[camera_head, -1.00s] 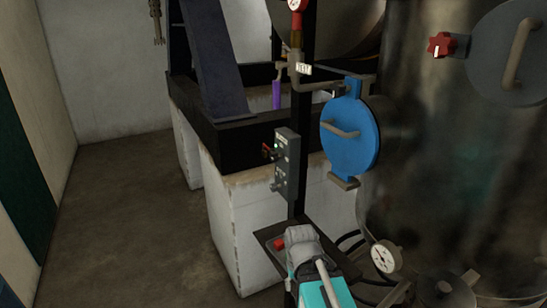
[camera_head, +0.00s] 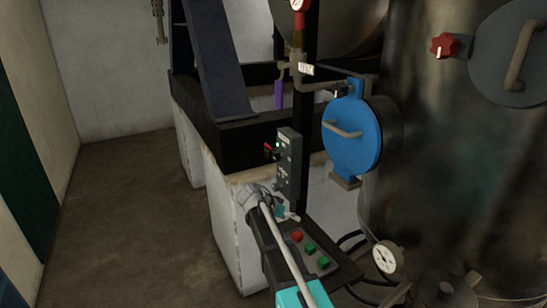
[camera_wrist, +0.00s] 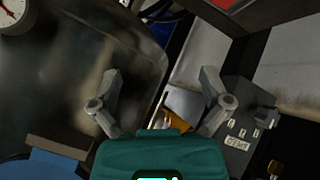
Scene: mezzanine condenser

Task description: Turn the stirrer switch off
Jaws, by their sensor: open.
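The grey switch box (camera_head: 289,165) is on a dark upright post beside the white plinth in the head view. A green light and a red switch (camera_head: 269,151) show on its upper left side. The wrist view shows the box (camera_wrist: 243,122) at the right, with small toggles and pale labels too small to read. Which one is the stirrer switch I cannot tell. My gripper (camera_wrist: 161,78) is open and empty, its right finger close to the box in that picture. In the head view my gripper (camera_head: 284,212) is by the box's lower end, partly hidden by my arm.
A dark panel with red and green buttons (camera_head: 310,250) is below the box. A blue round hatch (camera_head: 352,137) and a large metal vessel (camera_head: 455,170) stand to the right, with a gauge (camera_head: 386,257) low on it. Open floor (camera_head: 135,220) lies left.

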